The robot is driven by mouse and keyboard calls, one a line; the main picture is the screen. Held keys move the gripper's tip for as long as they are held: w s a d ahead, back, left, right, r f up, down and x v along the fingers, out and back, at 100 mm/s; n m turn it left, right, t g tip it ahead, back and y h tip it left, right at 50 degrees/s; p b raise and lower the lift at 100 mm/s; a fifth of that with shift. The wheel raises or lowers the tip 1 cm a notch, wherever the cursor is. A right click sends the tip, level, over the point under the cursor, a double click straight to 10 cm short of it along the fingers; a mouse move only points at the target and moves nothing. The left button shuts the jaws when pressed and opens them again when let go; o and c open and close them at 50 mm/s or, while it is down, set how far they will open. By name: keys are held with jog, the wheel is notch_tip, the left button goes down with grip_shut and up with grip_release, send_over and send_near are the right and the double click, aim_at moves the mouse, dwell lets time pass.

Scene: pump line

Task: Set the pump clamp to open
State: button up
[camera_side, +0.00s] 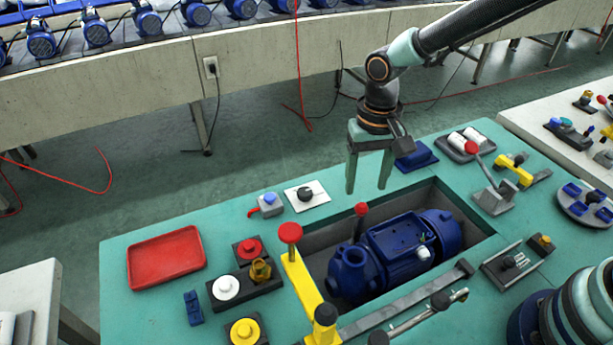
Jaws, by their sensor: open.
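A blue pump (395,255) lies in a rectangular recess in the green bench top. A dark lever with a red tip (361,210) stands up at the pump's upper left side. A yellow bar (303,280) with a red knob (290,232) runs along the recess's left edge, with a black knob at its near end. I cannot tell for certain which of these is the clamp's handle, or its setting. My gripper (367,188) points down, open and empty, above the far edge of the recess, with the red-tipped lever just below it in the picture.
A red tray (166,257) and several coloured buttons stand on the left. A grey lever with a red knob (489,180) and a yellow-handled fixture (515,168) stand at the right. A grey slide bar (405,302) crosses in front. The bench's left side has free room.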

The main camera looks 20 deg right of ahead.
aim_at(362, 204)
notch_tip(362, 204, down, 7)
jog(key=shift+f, duration=0.1)
jog(key=shift+c, duration=0.3)
grip_shut()
jog(key=shift+w, duration=0.1)
dwell(1.3)
